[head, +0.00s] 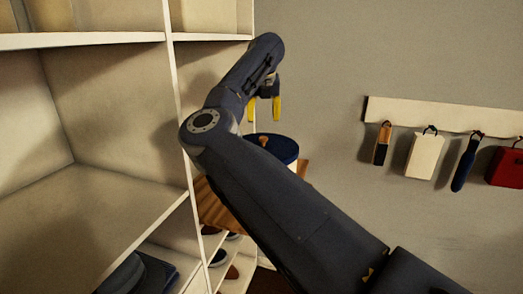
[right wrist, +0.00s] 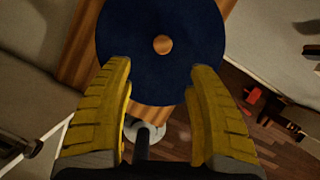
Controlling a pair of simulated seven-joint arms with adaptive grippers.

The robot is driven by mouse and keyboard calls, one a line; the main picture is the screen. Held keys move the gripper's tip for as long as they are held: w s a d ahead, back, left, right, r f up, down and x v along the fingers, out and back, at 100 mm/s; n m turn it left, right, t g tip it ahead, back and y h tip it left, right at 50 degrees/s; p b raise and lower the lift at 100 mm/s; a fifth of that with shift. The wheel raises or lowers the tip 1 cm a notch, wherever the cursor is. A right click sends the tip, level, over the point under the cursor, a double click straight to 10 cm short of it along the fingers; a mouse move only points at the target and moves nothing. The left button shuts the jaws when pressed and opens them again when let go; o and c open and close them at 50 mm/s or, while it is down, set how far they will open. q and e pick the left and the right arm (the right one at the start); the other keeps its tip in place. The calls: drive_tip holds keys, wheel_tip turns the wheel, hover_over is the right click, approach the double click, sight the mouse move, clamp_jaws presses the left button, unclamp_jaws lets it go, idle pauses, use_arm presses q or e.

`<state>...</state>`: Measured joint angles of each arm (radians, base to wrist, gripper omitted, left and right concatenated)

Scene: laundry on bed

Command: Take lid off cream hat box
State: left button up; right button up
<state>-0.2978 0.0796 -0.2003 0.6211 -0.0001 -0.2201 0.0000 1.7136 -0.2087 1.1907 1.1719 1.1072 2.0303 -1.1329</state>
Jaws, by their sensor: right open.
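A round dark blue lid (head: 284,148) with a small wooden knob (head: 263,141) shows behind my right arm in the head view. In the right wrist view the lid (right wrist: 160,75) is seen from above, with the knob (right wrist: 163,44) at its middle. My right gripper (head: 264,112) is open and empty, with yellow fingers pointing down above the lid. In the right wrist view its fingertips (right wrist: 161,72) are spread apart, with the knob beyond them. My left gripper is not in view.
A wooden surface (head: 210,208) lies under the lid. Cream shelves (head: 115,205) stand on the left, with dark folded cloth (head: 140,275) and shoes (head: 232,271) low down. A wall rack (head: 440,115) with hanging items, including a red bag (head: 506,166), is on the right.

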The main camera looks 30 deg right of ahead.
sight(263, 138)
drive_tip(key=x, duration=0.7)
drive_tip(key=shift+d+x, duration=0.1)
drive_tip(key=shift+x, duration=1.25)
drive_tip(key=shift+d+x, duration=0.15)
drive_tip(key=shift+x, duration=1.25)
drive_tip(key=shift+s+r, duration=0.1)
drive_tip(key=shift+c, duration=0.3)
clamp_jaws()
